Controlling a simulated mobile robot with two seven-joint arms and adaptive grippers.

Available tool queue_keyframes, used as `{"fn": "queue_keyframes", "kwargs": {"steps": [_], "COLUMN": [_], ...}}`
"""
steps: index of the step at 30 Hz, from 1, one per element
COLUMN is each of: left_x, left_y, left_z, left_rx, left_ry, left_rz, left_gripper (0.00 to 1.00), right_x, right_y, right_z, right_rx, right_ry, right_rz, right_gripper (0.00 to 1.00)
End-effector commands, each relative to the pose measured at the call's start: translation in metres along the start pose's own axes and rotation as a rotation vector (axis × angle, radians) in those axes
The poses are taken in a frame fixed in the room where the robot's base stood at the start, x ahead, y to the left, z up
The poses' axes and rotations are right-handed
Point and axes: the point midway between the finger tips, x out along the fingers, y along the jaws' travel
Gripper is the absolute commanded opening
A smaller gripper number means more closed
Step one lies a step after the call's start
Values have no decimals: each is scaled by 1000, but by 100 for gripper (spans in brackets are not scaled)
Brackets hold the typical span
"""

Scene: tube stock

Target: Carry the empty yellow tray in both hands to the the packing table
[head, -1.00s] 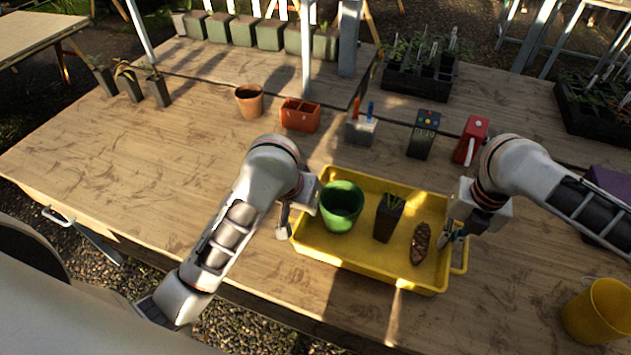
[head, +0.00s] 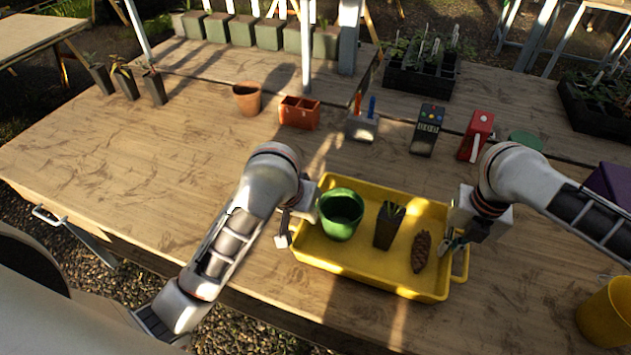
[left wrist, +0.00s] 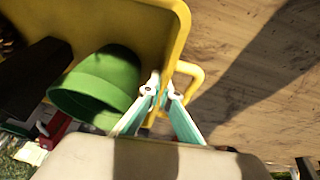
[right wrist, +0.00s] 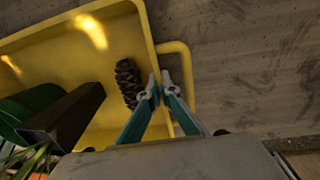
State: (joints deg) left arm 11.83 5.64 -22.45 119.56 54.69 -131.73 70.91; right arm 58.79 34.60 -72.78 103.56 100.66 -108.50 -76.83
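The yellow tray (head: 375,281) is on the wooden table in front of me; I cannot tell whether it touches the top. It is not empty: it holds a green pot (head: 341,214), a dark square pot with a small plant (head: 388,227) and a brown pine cone (head: 421,251). My left gripper (left wrist: 162,92) is shut on the tray's wall beside one end handle, a fingertip on each side. My right gripper (right wrist: 161,84) is shut the same way on the opposite end wall, near the pine cone. In the head view, the left fingertips are mostly hidden.
Behind the tray stand an orange planter (head: 299,113), a terracotta pot (head: 247,99), a grey tool holder (head: 361,128), a dark device (head: 427,131) and a red object (head: 475,137). A yellow bucket (head: 605,313) is at the right. The table's left half is mostly clear.

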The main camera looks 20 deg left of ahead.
Motion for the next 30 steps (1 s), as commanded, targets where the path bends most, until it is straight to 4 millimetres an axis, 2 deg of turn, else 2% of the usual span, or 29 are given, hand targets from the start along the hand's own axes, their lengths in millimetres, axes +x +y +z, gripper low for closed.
{"fn": "queue_keyframes", "kwargs": {"steps": [1,3,14,30], "left_x": [3,1,-3,-56], "left_y": [-2,-2,-1,2], "left_z": [2,0,0,0], "left_rx": [0,0,-1,-2], "left_ry": [-1,0,1,2], "left_rz": [-4,-4,-1,6], "left_gripper": [4,21,21,21], "right_x": [4,1,1,1], "right_y": [-2,-1,-1,-1], "right_z": [0,0,1,0], "right_rx": [1,1,1,1], "right_ry": [0,-1,-1,0], "right_rz": [-3,-2,-2,-2], "right_gripper": [4,21,21,21]}}
